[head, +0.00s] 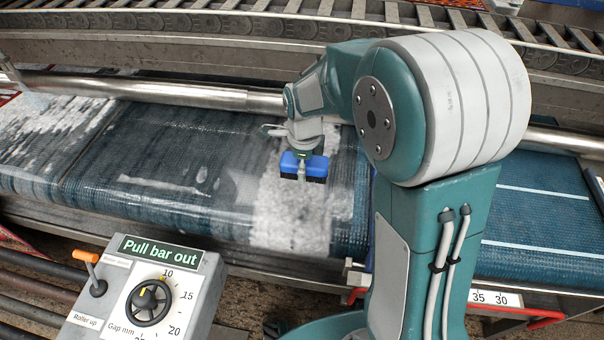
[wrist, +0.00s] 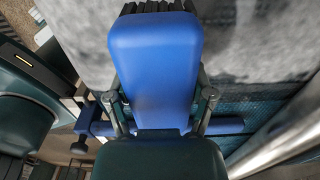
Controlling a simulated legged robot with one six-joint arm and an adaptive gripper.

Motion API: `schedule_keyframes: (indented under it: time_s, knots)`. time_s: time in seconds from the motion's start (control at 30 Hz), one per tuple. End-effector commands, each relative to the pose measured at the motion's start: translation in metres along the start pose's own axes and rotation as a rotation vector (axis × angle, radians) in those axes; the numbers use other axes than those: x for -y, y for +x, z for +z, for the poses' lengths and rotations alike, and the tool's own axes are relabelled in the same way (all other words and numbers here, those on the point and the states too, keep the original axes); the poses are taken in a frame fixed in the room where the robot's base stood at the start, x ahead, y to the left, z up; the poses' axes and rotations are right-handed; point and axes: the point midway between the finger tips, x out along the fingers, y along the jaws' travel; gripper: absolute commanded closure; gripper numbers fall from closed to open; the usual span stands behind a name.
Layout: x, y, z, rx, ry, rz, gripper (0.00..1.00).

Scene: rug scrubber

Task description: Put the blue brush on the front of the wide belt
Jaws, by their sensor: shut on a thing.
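The blue brush (head: 291,164) with dark bristles is in my gripper (head: 303,160), over a grey-white patch on the wide belt (head: 200,140). In the wrist view the blue brush (wrist: 155,60) fills the middle, with a finger of my gripper (wrist: 158,108) on each side of it. My gripper is shut on the brush. The dark bristles show at the brush's far end. The wide belt is dark blue-green mesh with pale, wet-looking patches. I cannot tell whether the bristles touch the belt.
A metal roller bar (head: 150,90) runs behind the belt. A control box (head: 150,295) with a dial, an orange lever and a sign "Pull bar out" stands at the front left. A second blue belt section (head: 530,215) lies to the right of my arm. A roller conveyor (head: 200,22) runs along the back.

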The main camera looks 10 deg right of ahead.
Motion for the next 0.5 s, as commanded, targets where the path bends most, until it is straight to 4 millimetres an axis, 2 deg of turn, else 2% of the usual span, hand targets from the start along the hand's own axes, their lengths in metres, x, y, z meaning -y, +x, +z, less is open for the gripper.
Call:
schedule_keyframes:
  time_s: [0.13,0.3,0.5]
  knots:
    - [0.004,0.009,0.006,-0.001,-0.002,0.001,0.84]
    - [0.003,0.035,0.005,-0.002,-0.001,0.004,0.84]
    - [0.004,0.038,0.005,0.001,0.000,-0.001,0.84]
